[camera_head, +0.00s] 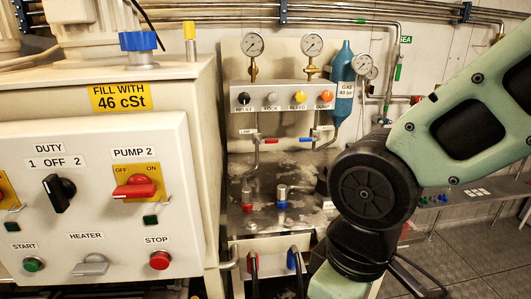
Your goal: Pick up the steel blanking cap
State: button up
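I cannot make out the steel blanking cap for certain. A steel fitting with a blue band (282,196) and a steel fitting with a red band (247,199) stand upright on a worn metal deck (265,168) below the gauge panel. Small round metal details near them are too small to identify. My arm comes in from the right and bends down at a black joint in front of the deck's right part, hiding it. My gripper is below the picture's bottom edge and does not show.
A large cream cabinet (195,130) with switches fills the left side. A valve panel (270,97) with gauges and a blue gas bottle (342,85) stand behind the deck. Hoses run below it. A low shelf (450,196) with small items is at right, above open floor (465,250).

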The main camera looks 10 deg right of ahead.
aim_at(247, 191)
jog(key=i+u, duration=0.25)
jog(key=i, duration=0.85)
